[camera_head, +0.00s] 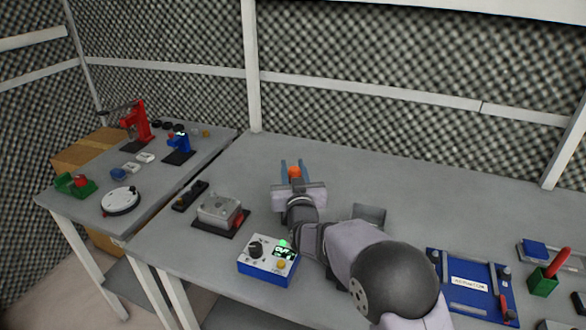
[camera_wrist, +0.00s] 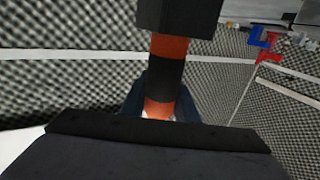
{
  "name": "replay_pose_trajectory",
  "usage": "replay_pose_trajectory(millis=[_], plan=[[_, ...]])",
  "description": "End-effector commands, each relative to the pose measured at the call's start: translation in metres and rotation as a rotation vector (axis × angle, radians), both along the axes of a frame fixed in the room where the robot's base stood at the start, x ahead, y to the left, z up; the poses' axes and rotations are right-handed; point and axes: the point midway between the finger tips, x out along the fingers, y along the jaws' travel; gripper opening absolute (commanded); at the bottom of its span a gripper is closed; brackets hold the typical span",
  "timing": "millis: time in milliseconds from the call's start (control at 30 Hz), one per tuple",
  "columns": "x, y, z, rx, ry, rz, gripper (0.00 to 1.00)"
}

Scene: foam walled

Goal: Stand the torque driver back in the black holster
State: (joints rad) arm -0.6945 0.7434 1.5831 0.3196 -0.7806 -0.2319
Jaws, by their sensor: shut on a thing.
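The torque driver (camera_wrist: 166,76), a cylinder banded orange and black, is between my gripper's fingers (camera_wrist: 160,105) in the wrist view. In the head view its orange end (camera_head: 294,172) shows between the blue fingers of my gripper (camera_head: 292,170), over the back middle of the main table. My gripper is shut on it. In the wrist view a wider black block (camera_wrist: 178,18) lines up with the driver's far end. I cannot tell whether it is the holster or whether the driver is inside it. My gripper hides this spot in the head view.
A metal box (camera_head: 219,209) on a dark plate and a blue control box (camera_head: 267,262) stand left of my arm. A black strip (camera_head: 190,195) lies at the table's left edge. A blue tray (camera_head: 472,287) is at the right. The table's back (camera_head: 400,170) is clear.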

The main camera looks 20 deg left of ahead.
Motion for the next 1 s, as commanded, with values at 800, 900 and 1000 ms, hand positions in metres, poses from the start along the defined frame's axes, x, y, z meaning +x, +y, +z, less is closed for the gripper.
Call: replay_pose_trajectory(millis=[800, 900, 1000], plan=[[-0.025, -0.013, 0.0, 0.001, 0.0, 0.001, 0.49], [-0.036, -0.018, 0.0, 0.001, 0.0, 0.0, 0.49], [-0.046, -0.024, 0.0, 0.001, 0.0, 0.0, 0.49]])
